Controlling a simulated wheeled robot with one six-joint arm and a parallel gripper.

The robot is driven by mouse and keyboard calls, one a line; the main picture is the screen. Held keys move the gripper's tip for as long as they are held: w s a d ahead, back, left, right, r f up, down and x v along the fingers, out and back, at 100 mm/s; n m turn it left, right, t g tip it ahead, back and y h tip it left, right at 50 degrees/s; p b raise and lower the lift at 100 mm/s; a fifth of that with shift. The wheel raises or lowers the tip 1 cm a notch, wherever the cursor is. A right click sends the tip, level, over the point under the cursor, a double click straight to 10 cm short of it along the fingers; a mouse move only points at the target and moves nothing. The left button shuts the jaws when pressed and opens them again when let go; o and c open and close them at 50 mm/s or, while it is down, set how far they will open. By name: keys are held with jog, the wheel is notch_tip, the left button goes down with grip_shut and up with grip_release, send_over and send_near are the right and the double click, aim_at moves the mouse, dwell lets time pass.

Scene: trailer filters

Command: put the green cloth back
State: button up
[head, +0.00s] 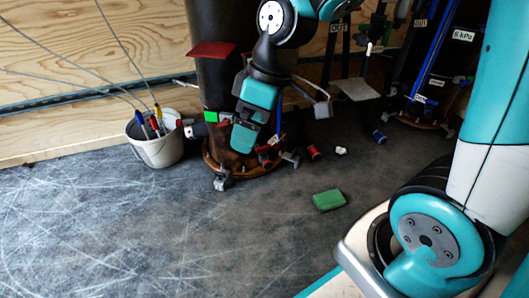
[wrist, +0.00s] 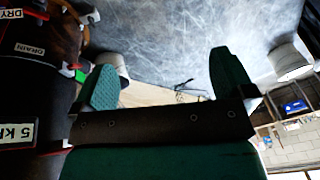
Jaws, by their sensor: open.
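The green cloth (head: 328,200) lies flat on the dark floor in the head view, right of the middle, as a small folded-looking block. My gripper (head: 243,139) hangs in front of the dark column, up and to the left of the cloth and apart from it. In the wrist view, my gripper (wrist: 164,78) has its two green fingers wide apart with nothing between them. The cloth does not show in the wrist view.
A white bucket (head: 158,153) with tools stands left of the dark column (head: 219,82). The column's round base (head: 226,163) has casters. Small red and blue parts lie around it. A labelled dark unit (head: 432,60) stands back right. The left floor is clear.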

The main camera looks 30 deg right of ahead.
jog(key=s+a+r, duration=0.2)
jog(key=s, duration=0.4)
jog(key=s+a+r+m, duration=0.1)
jog(key=s+a+r, duration=0.2)
jog(key=s, duration=0.3)
jog(key=shift+s+m+g+y, duration=0.25)
jog(key=shift+m+g+y, duration=0.05)
jog(key=shift+g, duration=0.1)
jog(key=shift+r, duration=0.15)
notch_tip(320, 180, up, 52)
jog(key=p, duration=5.2)
jog(key=shift+a, duration=0.1)
